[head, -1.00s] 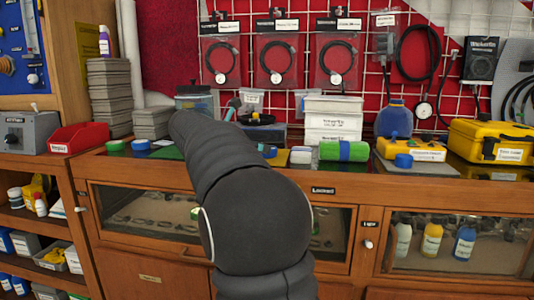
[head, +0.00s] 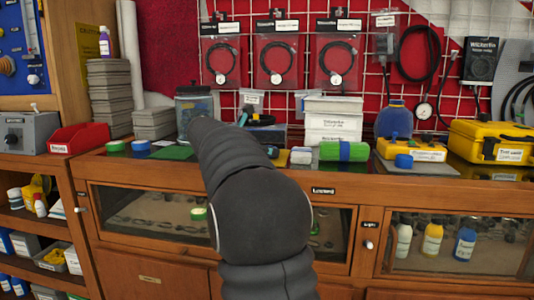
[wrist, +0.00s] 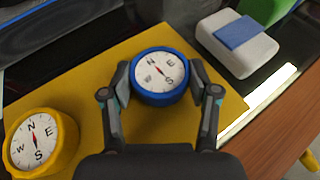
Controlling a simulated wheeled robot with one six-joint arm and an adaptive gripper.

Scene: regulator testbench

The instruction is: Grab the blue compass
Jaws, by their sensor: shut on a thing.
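The blue compass (wrist: 158,77) has a white dial with a red needle and lies face up on a yellow mat (wrist: 82,100) in the wrist view. My gripper (wrist: 159,80) is shut on it, one finger against each side of its rim. A yellow compass (wrist: 40,143) lies at the lower left of the wrist view, apart from my fingers. In the head view my own arm hides the gripper and the blue compass.
A white block with a blue top (wrist: 237,43) sits just right of the mat. The wooden counter edge (wrist: 268,140) is close by. In the head view a green roll (head: 343,151), yellow case (head: 492,142), glass jar (head: 193,105) and white boxes (head: 333,122) stand on the counter.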

